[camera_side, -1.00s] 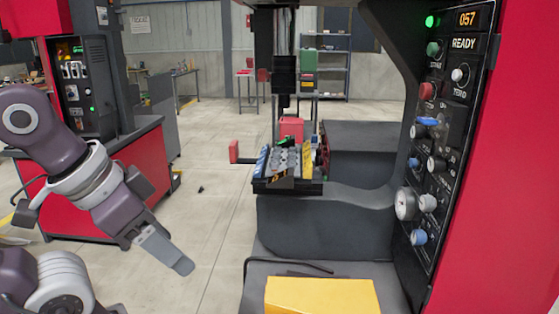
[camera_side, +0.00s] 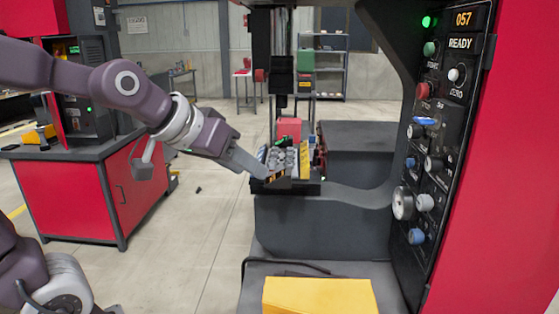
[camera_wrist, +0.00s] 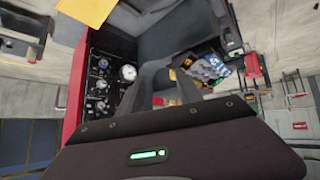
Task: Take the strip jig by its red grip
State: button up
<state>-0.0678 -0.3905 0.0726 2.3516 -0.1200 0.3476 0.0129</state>
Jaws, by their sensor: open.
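The strip jig (camera_side: 284,160), a small dark fixture with grey pieces and a yellow strip, sits on the machine's dark ledge in the side view. It also shows as a cluster of blue and grey pieces in the wrist view (camera_wrist: 210,68). Its red grip, on the left side earlier, is hidden behind my arm in the side view, and I cannot pick it out surely in the wrist view. My gripper (camera_side: 262,173) points down and right, its tip overlapping the jig's left edge in the picture; I cannot tell whether they touch. It is open and seems empty.
A red block (camera_side: 289,128) stands behind the jig, below the dark vertical tool (camera_side: 282,75). The control panel (camera_side: 440,140) rises on the right. A yellow block (camera_side: 318,296) lies in front. A red cabinet (camera_side: 85,200) stands left, with open floor between.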

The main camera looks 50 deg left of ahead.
jog(key=w+a+f+n+t+y, duration=0.1)
jog(key=w+a+n+t+y, duration=0.15)
jog(key=w+a, duration=0.6)
jog(key=w+a+f+n+y, duration=0.15)
jog(key=a+n+y, duration=0.25)
jog(key=a+y, duration=0.9)
notch_tip(320, 180, down, 5)
jog(key=a+h, duration=0.3)
jog(key=w+d+x, duration=0.1)
jog(key=x, duration=0.6)
jog(key=shift+w+t, duration=0.3)
jog(key=shift+t, duration=0.05)
jog(key=shift+f, duration=0.1)
grip_shut()
